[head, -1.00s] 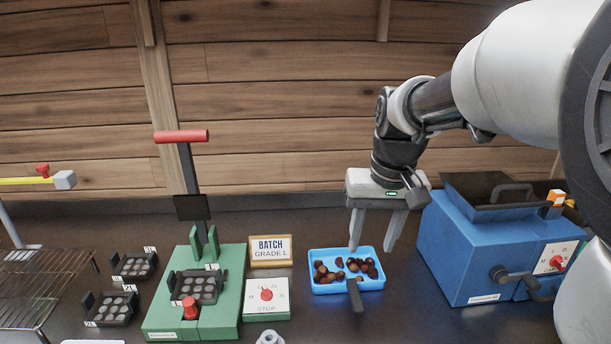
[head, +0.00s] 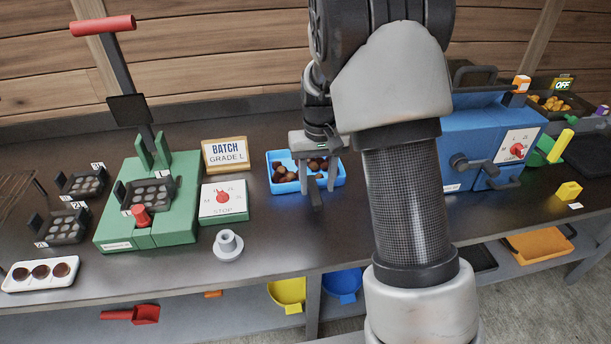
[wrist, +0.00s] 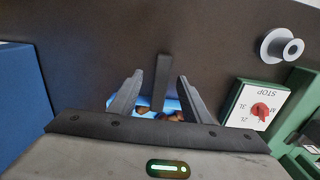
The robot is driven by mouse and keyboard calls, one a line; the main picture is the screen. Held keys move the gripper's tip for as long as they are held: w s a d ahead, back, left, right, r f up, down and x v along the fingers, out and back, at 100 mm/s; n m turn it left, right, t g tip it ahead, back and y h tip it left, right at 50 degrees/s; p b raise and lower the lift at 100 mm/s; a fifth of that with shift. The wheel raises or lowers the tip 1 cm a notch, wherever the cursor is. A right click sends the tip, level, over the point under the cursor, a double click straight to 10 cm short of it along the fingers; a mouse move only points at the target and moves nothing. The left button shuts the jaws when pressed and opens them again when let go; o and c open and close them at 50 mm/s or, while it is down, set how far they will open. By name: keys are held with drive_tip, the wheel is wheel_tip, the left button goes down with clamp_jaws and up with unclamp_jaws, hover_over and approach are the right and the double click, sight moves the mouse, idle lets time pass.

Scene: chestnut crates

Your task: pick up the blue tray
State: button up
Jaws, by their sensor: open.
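The blue tray (head: 275,183) lies on the dark bench and holds several brown chestnuts (head: 317,163). Its dark handle (head: 316,196) points toward the bench's front edge. My gripper (head: 317,188) is open, with its two fingers over the tray's front part, one on each side of the handle. In the wrist view the dark handle (wrist: 161,80) runs between the open fingers (wrist: 160,80), and a strip of the tray (wrist: 172,103) shows behind them. The fingers hold nothing. I cannot tell their exact height above the handle.
Left of the tray stand a dial box (head: 223,203), a batch sign (head: 225,155) and a green press (head: 150,215). A blue machine (head: 470,140) stands to the right. A grey flanged piece (head: 228,246) sits near the front. Bare bench lies in front of the tray.

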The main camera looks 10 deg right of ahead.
sight(316, 195)
drive_tip(key=f, duration=0.3)
drive_tip(key=f+b, duration=0.1)
drive_tip(key=f, duration=0.2)
drive_tip(key=shift+s+a+f, duration=0.1)
drive_tip(key=shift+a+f, duration=0.1)
drive_tip(key=shift+f, duration=0.05)
drive_tip(key=shift+r, duration=0.1)
clamp_jaws()
